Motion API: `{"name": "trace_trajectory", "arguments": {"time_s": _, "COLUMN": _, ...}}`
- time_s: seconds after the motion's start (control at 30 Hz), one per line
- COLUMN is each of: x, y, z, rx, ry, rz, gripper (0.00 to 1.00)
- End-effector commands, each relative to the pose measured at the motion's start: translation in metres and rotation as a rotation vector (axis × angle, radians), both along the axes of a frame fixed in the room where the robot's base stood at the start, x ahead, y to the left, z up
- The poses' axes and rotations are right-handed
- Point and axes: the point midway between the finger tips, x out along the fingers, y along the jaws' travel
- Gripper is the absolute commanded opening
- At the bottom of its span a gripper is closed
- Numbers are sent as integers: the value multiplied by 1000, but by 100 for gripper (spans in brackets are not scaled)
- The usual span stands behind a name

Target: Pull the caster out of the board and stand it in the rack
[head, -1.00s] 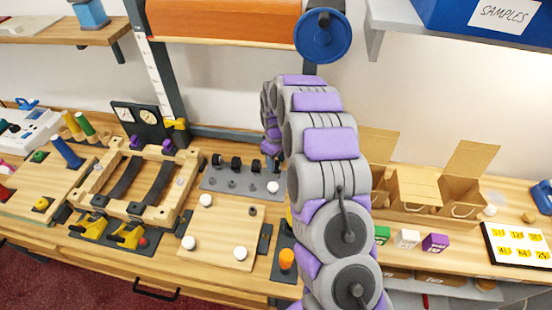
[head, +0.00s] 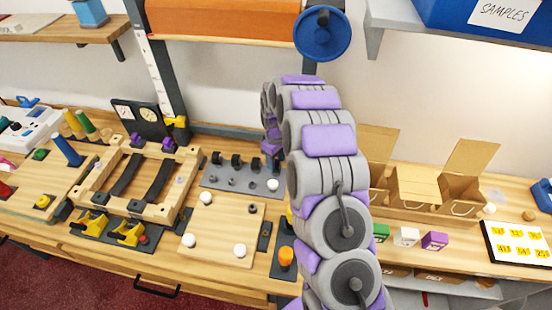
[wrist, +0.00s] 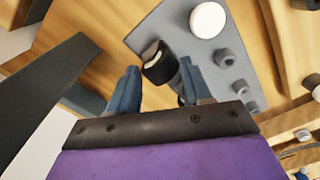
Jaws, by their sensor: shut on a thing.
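My gripper (wrist: 160,85) is shut on the caster (wrist: 156,66), a small dark piece with a pale end and a grey part beside it. It shows between the two blue fingers in the wrist view, over or at the edge of the grey rack (wrist: 180,25). I cannot tell whether it touches the rack. In the head view my gripper (head: 272,160) is at the rack's (head: 212,181) back right, partly hidden by my arm. Several black pieces stand along the rack's back row, with small grey fittings in front. The wooden board (head: 220,225) has white round pieces and a dark hole (head: 252,208).
A white round piece (head: 272,184) sits at the rack's right end. A wooden frame with dark straps (head: 175,211) stands left of the board. An orange knob (head: 286,256) is right of the board. Open cardboard boxes (head: 415,185) stand farther right.

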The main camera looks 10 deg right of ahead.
Motion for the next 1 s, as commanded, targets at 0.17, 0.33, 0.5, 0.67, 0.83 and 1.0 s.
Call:
{"name": "trace_trajectory", "arguments": {"time_s": 0.17, "x": 0, "y": 0, "z": 1, "rx": 1, "ry": -1, "rz": 0, "gripper": 12}}
{"name": "trace_trajectory", "arguments": {"time_s": 0.33, "x": 0, "y": 0, "z": 1, "rx": 1, "ry": -1, "rz": 0, "gripper": 12}}
{"name": "trace_trajectory", "arguments": {"time_s": 0.5, "x": 0, "y": -1, "z": 1, "rx": 1, "ry": -1, "rz": 0, "gripper": 12}}
{"name": "trace_trajectory", "arguments": {"time_s": 0.67, "x": 0, "y": -1, "z": 1, "rx": 1, "ry": -1, "rz": 0, "gripper": 61}}
{"name": "trace_trajectory", "arguments": {"time_s": 0.83, "x": 0, "y": -1, "z": 1, "rx": 0, "ry": 0, "rz": 0, "gripper": 78}}
{"name": "trace_trajectory", "arguments": {"time_s": 1.0, "x": 0, "y": -1, "z": 1, "rx": 0, "ry": 0, "rz": 0, "gripper": 79}}
